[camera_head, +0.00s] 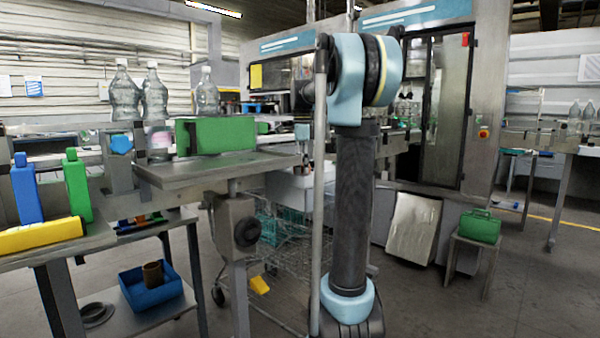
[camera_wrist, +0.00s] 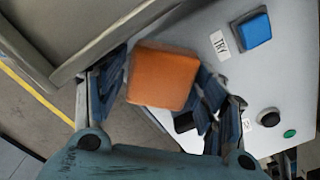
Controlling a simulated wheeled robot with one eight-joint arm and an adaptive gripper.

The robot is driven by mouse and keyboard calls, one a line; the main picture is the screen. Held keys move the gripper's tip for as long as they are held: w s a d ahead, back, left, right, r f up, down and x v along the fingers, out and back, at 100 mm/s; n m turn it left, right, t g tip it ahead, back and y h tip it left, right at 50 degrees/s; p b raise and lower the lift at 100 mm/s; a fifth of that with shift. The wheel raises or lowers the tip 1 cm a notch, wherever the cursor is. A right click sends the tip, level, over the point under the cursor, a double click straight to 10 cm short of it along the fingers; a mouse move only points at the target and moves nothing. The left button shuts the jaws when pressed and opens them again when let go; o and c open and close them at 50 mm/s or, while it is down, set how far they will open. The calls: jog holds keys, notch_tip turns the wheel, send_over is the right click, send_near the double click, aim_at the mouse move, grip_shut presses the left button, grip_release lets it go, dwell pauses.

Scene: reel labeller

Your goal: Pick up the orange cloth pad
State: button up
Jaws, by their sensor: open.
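The orange cloth pad (camera_wrist: 163,76) is a rounded block in the wrist view, at the left edge of a light grey panel. My gripper (camera_wrist: 160,90) is open, with one blue-grey finger to the left of the pad and one to its right. The pad shows between the fingers; I cannot tell whether either finger touches it. The pad's underside is hidden. In the head view my arm stands upright in the middle, and neither my gripper's fingers nor the orange pad can be made out.
The light grey panel (camera_wrist: 284,75) carries a blue square block (camera_wrist: 254,30), a small label (camera_wrist: 220,40), a black knob (camera_wrist: 269,118) and a green button (camera_wrist: 289,133). A grey metal part (camera_wrist: 85,35) lies close on the left. In the head view, a bottle bench (camera_head: 205,172) stands left.

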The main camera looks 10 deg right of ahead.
jog(key=c, duration=0.8)
jog(key=shift+r, duration=0.15)
notch_tip(320, 180, up, 10)
jog(key=shift+f, duration=0.1)
jog(key=o, duration=0.4)
jog(key=c, duration=0.3)
jog(key=shift+s, duration=0.1)
